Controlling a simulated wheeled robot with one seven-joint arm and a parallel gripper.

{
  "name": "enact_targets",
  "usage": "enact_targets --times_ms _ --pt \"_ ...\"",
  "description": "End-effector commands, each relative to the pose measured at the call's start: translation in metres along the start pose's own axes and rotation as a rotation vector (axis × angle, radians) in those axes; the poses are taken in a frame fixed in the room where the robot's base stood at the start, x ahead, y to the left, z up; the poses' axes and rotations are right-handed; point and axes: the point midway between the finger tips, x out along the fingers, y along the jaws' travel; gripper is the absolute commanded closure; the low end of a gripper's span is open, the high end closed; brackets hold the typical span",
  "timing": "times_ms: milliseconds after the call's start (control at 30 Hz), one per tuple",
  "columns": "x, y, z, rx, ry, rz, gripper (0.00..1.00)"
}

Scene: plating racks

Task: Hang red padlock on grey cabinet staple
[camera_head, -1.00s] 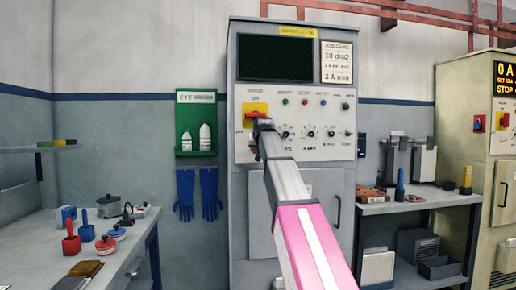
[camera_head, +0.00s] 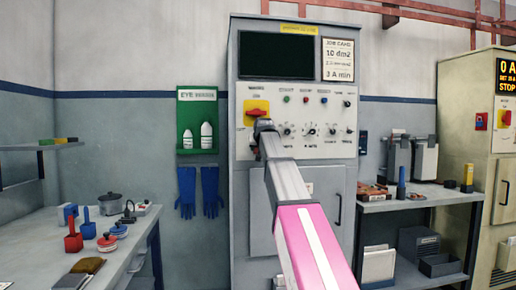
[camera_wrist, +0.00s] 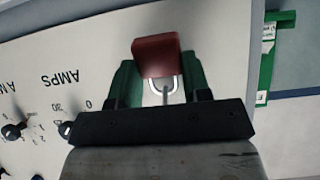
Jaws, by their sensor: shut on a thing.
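The red padlock (camera_wrist: 157,55) shows in the wrist view between the green fingers of my gripper (camera_wrist: 165,88). My gripper is shut on it. Its pale shackle (camera_wrist: 179,84) points toward the gripper's dark crossbar. A thin grey strip shows within the shackle; I cannot tell if it is the staple or if the shackle is around it. In the head view my gripper (camera_head: 263,124) is at the grey cabinet (camera_head: 300,180), just below the red handle on a yellow plate (camera_head: 257,109). My arm hides the padlock and the staple there.
Knobs and an AMPS scale (camera_wrist: 62,81) are beside the gripper on the cabinet's panel. A green eye-wash shelf (camera_head: 197,121) and blue gloves (camera_head: 186,192) hang on the wall to the left. A workbench (camera_head: 110,238) stands left, a shelf table (camera_head: 420,196) right.

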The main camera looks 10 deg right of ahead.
Motion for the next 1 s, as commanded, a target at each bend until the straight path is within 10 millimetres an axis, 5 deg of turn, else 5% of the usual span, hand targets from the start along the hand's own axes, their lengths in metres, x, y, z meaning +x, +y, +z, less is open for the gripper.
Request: enact_targets --times_ms 100,133,200,233,633,1000 --pt "0.000 0.000 0.000 0.000 0.000 0.000 0.81" --pt "0.000 0.000 0.000 0.000 0.000 0.000 0.53" --pt "0.000 0.000 0.000 0.000 0.000 0.000 0.30" --pt "0.000 0.000 0.000 0.000 0.000 0.000 0.26" --pt "-0.009 0.000 0.001 0.000 0.000 0.000 0.26" --pt "-0.075 0.000 0.002 0.000 0.001 0.000 0.26"
